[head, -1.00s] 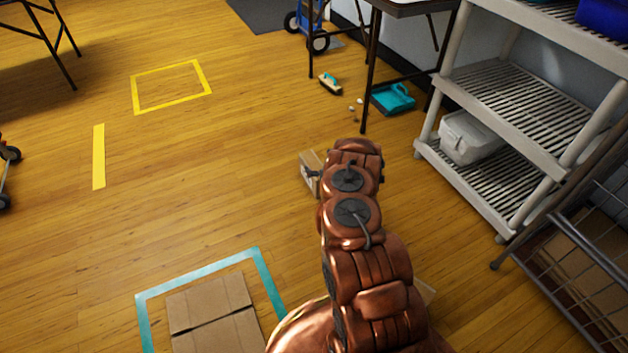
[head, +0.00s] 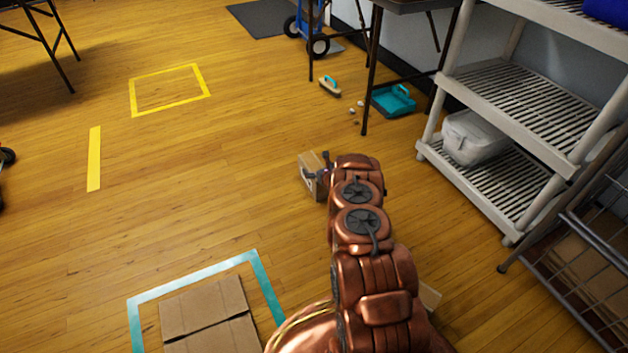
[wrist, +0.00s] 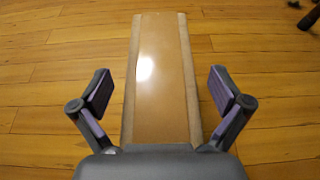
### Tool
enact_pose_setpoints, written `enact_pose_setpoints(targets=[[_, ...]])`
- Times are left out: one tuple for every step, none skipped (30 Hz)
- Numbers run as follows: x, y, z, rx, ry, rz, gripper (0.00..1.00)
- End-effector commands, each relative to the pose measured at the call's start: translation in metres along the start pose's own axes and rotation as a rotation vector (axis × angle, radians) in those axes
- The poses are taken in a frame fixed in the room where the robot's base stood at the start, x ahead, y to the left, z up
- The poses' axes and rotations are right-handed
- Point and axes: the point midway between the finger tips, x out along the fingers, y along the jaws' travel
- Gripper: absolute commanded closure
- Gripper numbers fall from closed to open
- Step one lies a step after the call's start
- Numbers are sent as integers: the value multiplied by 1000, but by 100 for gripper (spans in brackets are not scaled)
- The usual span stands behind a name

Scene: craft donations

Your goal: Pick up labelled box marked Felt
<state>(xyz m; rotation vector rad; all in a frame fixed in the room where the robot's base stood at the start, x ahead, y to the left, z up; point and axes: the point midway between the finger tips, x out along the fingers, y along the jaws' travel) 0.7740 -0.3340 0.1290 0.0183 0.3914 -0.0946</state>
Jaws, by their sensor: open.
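A small cardboard box (head: 309,178) stands on the wood floor, partly hidden by my arm in the head view. A pale patch shows on its near side, but I cannot read any word on it. In the wrist view the box (wrist: 160,50) shows its top, with a shiny tape strip down the middle, running between the fingers. My gripper (wrist: 160,92) is open, one finger on each side of the box, with visible gaps on both sides. In the head view it is mostly hidden behind my arm.
A large cardboard box (head: 205,306) lies in a teal floor square (head: 197,277) at the front. A grey shelf unit (head: 508,100) with a pale bin (head: 472,138) stands right. A teal dustpan (head: 393,100) and a brush (head: 330,87) lie beyond.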

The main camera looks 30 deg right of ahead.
Motion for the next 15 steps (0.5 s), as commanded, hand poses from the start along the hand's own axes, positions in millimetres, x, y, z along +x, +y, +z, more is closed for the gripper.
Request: enact_pose_setpoints(targets=[[5, 0, -2, 0, 0, 0, 0], [6, -1, -2, 0, 0, -1, 0], [8, -1, -2, 0, 1, -2, 0], [9, -1, -1, 0, 1, -3, 0], [10, -1, -1, 0, 1, -3, 0], [10, -1, 0, 0, 1, -3, 0], [10, -1, 0, 0, 1, -2, 0], [10, -1, 0, 0, 1, -2, 0], [10, -1, 0, 0, 1, -2, 0], [10, -1, 0, 1, 2, -2, 0], [10, -1, 0, 1, 2, -2, 0], [10, -1, 0, 1, 1, -2, 0], [10, -1, 0, 1, 2, -2, 2], [10, 0, 0, 1, 2, -2, 5], [10, 0, 0, 1, 1, -2, 9]])
